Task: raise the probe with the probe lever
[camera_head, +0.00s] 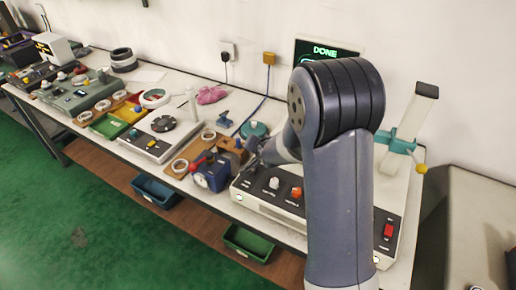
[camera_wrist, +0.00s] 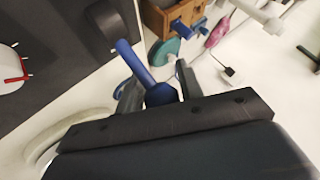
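A blue lever (camera_wrist: 136,63) with a thick rounded part stands between the two fingers of my gripper (camera_wrist: 160,85) in the wrist view. The fingers lie on either side of it; whether both press on it I cannot tell. I cannot tell for sure that this is the probe lever. The white machine (camera_head: 388,267) with a dark front panel stands on the bench in the head view, partly hidden by my arm. My gripper is over its left end there, mostly hidden. No probe tip is clearly visible.
A blue device (camera_head: 212,178) with a red-knobbed handle stands left of the machine. A wooden box (camera_wrist: 158,17) and a pink cloth (camera_wrist: 217,31) lie beyond the gripper. A teal clamp (camera_head: 398,142) with a yellow knob stands at the right. A DONE screen (camera_head: 325,50) is behind.

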